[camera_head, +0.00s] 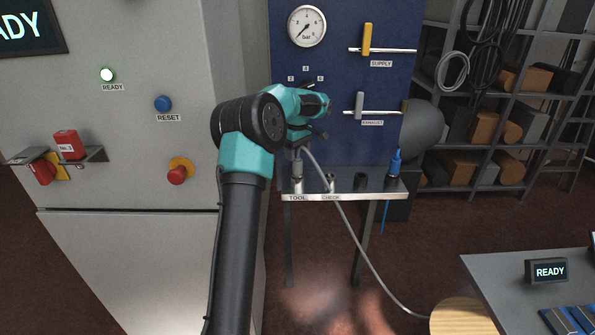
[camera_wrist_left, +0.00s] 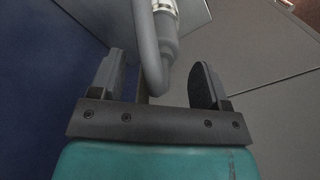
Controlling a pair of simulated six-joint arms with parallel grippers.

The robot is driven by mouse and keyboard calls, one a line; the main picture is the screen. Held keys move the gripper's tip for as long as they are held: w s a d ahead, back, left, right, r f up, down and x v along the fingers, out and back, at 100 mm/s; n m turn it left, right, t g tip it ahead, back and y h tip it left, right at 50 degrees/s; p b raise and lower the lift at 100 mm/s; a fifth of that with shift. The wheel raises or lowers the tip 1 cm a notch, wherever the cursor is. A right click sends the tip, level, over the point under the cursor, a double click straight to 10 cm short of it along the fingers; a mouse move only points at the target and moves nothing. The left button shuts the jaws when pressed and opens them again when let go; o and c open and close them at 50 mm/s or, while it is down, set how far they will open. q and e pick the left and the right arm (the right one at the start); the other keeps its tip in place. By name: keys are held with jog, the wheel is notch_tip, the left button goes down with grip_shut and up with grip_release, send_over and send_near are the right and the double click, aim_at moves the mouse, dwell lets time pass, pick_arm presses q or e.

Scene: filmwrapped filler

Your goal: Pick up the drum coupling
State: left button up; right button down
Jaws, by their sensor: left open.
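A metal coupling with a grey hose (camera_head: 297,168) stands upright at the TOOL end of the holder shelf (camera_head: 345,193). A blue coupling (camera_head: 395,163) with a blue hose stands at the shelf's right end. No label shows which one is the drum coupling. My left gripper (camera_head: 307,138) is just above the grey-hosed coupling, partly hidden by its own wrist. In the left wrist view the gripper (camera_wrist_left: 158,70) is open; the grey hose bend (camera_wrist_left: 149,50) and the metal coupling body (camera_wrist_left: 166,22) show between and beyond the fingers, with gaps beside them. My right gripper is out of view.
The blue panel (camera_head: 345,140) behind carries a gauge (camera_head: 306,26), the yellow SUPPLY lever (camera_head: 367,39) and the grey EXHAUST lever (camera_head: 359,105). A grey cabinet (camera_head: 130,240) with buttons stands left. The grey hose hangs down to a round wooden top (camera_head: 462,318).

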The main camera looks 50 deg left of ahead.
aim_at(298, 157)
pick_arm(q)
notch_tip(298, 157, down, 5)
jog(key=shift+d+r, duration=0.1)
dwell(0.6)
jog(key=c, duration=1.1)
